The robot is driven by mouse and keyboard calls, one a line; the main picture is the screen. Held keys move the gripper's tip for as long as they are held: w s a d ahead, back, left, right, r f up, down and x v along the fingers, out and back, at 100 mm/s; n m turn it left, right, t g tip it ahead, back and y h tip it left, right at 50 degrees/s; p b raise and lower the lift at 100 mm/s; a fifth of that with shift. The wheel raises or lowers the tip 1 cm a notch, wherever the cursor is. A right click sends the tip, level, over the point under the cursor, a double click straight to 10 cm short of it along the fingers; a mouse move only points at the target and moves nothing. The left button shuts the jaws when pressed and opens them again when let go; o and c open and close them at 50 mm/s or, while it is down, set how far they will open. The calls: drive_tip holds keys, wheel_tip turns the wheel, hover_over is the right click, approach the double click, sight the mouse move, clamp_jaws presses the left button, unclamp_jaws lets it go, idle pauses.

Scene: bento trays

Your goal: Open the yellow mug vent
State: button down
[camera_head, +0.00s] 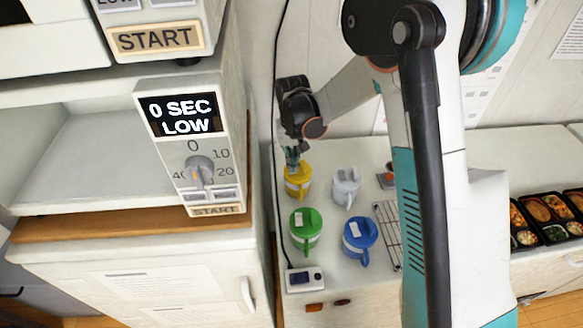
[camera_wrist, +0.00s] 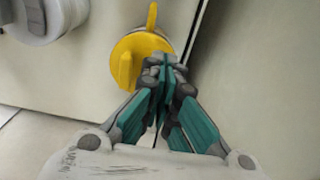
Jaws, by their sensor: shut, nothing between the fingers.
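The yellow mug (camera_head: 298,182) stands on the counter at the back of the mug group, with a yellow lid. In the wrist view the yellow lid (camera_wrist: 133,50) shows from above, with a raised tab on its left part and the handle at the top. My gripper (camera_head: 292,154) is shut and empty, right at the mug's top. In the wrist view my gripper (camera_wrist: 165,66) overlaps the lid's right edge; I cannot tell whether the fingertips touch it. The state of the vent is not clear.
A white mug (camera_head: 346,184), a green mug (camera_head: 305,226) and a blue mug (camera_head: 360,236) stand close by. A wire rack (camera_head: 388,236) lies right of them. The microwave (camera_head: 240,150) stands to the left. A small white device (camera_head: 304,279) sits at the counter's front. Bento trays (camera_head: 545,220) are far right.

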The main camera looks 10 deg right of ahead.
drive_tip(key=shift+f+b, duration=0.95)
drive_tip(key=shift+f, duration=0.15)
idle(1.8)
drive_tip(key=shift+r, duration=0.15)
drive_tip(key=shift+r+p, duration=1.75)
drive_tip(key=shift+r, duration=1.65)
